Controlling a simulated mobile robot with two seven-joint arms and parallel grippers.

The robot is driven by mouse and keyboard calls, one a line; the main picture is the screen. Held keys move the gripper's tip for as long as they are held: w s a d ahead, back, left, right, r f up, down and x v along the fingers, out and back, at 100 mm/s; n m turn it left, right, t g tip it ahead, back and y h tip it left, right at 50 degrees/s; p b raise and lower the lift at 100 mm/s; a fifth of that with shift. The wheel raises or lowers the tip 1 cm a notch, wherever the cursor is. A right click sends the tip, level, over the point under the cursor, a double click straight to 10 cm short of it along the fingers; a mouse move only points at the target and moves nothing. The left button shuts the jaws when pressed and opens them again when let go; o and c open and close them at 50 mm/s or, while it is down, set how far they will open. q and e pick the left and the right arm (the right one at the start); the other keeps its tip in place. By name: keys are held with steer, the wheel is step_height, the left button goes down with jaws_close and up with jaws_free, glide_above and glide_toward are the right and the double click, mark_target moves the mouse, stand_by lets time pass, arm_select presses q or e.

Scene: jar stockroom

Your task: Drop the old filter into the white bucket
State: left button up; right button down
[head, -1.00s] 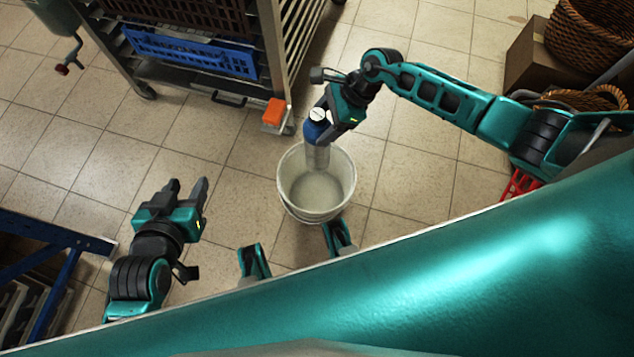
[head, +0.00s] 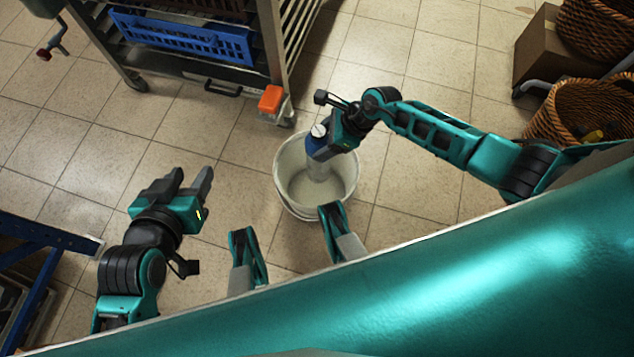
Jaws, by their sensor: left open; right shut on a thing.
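The white bucket (head: 296,193) stands on the tiled floor in the middle of the head view. The old filter (head: 318,168) has a blue cap with a white top and a pale cylindrical body. My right gripper (head: 321,147) is shut on it at the blue cap and holds it upright over the bucket's mouth. The filter's lower part shows against the bucket's inside; I cannot tell whether it touches the bottom. My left gripper (head: 190,180) is open and empty, left of the bucket and apart from it.
A metal rack on wheels with a blue crate (head: 185,40) stands behind the bucket, an orange box (head: 271,100) at its corner. Wicker baskets (head: 570,105) and a cardboard box (head: 535,50) are at the right. A blue frame (head: 45,235) is at the left.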

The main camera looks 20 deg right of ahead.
arm_select(q)
steer(key=shift+w+d+r, duration=0.1)
steer(key=shift+w+r, duration=0.05)
steer(key=shift+w, duration=0.1)
arm_select(e)
steer(key=shift+w+f, duration=0.1)
steer(key=shift+f, duration=0.15)
steer(key=shift+c, duration=2.4)
jaws_free()
steer(key=o, duration=0.4)
steer(key=shift+f, duration=0.15)
steer(key=shift+s+d+r, duration=0.2)
steer(key=shift+d+r, duration=0.05)
steer(key=shift+r, duration=0.15)
arm_select(q)
steer(key=a+r+p, duration=0.1)
steer(key=p, duration=0.1)
steer(key=r+p, duration=0.1)
steer(key=p, duration=0.2)
steer(key=shift+s+a+y, duration=0.3)
steer(key=shift+s+a, duration=0.05)
steer(key=shift+a, duration=0.05)
arm_select(e)
steer(key=v, duration=1.2)
